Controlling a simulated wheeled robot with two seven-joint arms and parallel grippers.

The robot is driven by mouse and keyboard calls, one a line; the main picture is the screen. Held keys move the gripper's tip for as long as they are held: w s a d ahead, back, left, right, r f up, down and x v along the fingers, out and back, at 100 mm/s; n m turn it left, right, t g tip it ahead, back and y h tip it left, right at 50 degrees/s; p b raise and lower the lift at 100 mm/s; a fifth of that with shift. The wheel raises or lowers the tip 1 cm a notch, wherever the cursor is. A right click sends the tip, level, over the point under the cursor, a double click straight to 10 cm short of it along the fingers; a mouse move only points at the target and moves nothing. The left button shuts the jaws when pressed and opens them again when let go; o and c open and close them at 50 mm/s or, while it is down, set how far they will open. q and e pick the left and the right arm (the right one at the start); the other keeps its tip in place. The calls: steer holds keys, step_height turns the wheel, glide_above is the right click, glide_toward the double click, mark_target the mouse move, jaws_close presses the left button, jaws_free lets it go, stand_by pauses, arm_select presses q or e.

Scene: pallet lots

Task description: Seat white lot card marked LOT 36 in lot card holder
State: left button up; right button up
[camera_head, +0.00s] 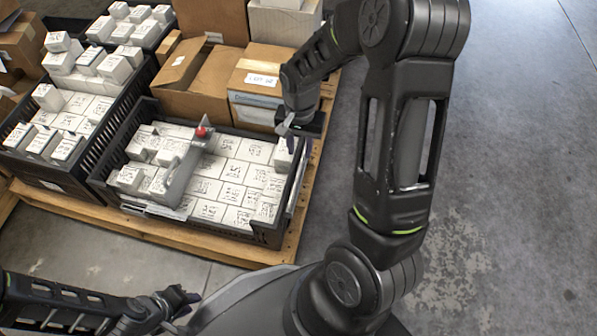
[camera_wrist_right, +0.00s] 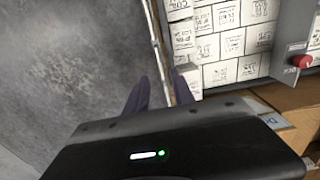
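A white card or label (camera_head: 262,80) with dark print lies against the carton behind the front crate. Its print is too small to read surely. A corner of a pale printed piece, perhaps the same one, shows in the right wrist view (camera_wrist_right: 275,121). I cannot make out the lot card holder for sure. My right gripper (camera_head: 290,125) is at the front crate's right rim, near its back corner. In the right wrist view its fingers (camera_wrist_right: 163,88) are apart, close to the rim, with no card visible between them. My left gripper (camera_head: 186,300) is low at the left, away from the crate.
The black front crate (camera_head: 268,236) holds several white printed boxes. A grey bar with a red knob (camera_head: 201,132) stands across them. More filled crates stand left and cartons (camera_head: 200,100) behind, on a wooden pallet (camera_head: 220,253). The floor to the right is clear.

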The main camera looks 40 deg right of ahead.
mark_target(300, 167)
steer(key=shift+f+b, duration=0.6)
steer(key=shift+f, duration=0.7)
step_height(300, 167, down, 5)
steer(key=b, duration=0.3)
steer(key=shift+f, duration=0.15)
jaws_close()
